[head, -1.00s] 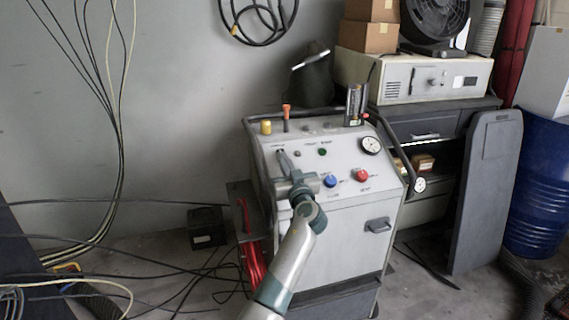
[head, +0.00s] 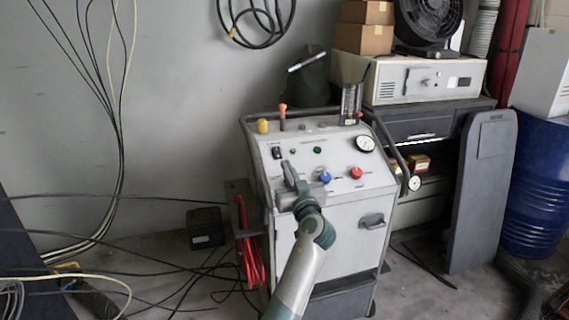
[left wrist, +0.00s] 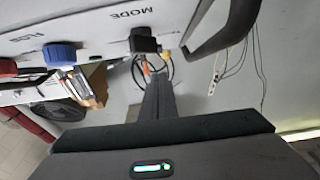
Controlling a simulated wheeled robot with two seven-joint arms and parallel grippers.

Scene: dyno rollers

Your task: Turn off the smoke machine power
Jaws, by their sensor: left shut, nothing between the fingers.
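The smoke machine (head: 340,225) is a light grey wheeled cabinet with a sloped control panel on top. A small black switch (head: 277,153) sits at the panel's upper left; its label is too small to read and its position cannot be told. My left gripper (head: 287,165) is shut and empty, just below this switch and apart from it in the picture. In the left wrist view, its dark fingers (left wrist: 158,100) are together, near a black knob (left wrist: 145,40) by the word MODE. Whether they touch the panel cannot be told. My right gripper is not in view.
The panel also has a green light (head: 317,150), a blue knob (head: 325,178), a red knob (head: 356,172) and a gauge (head: 365,143). A black handle rail (head: 386,140) rises at its edge. Loose cables lie on the left floor. A blue drum (head: 540,185) stands right.

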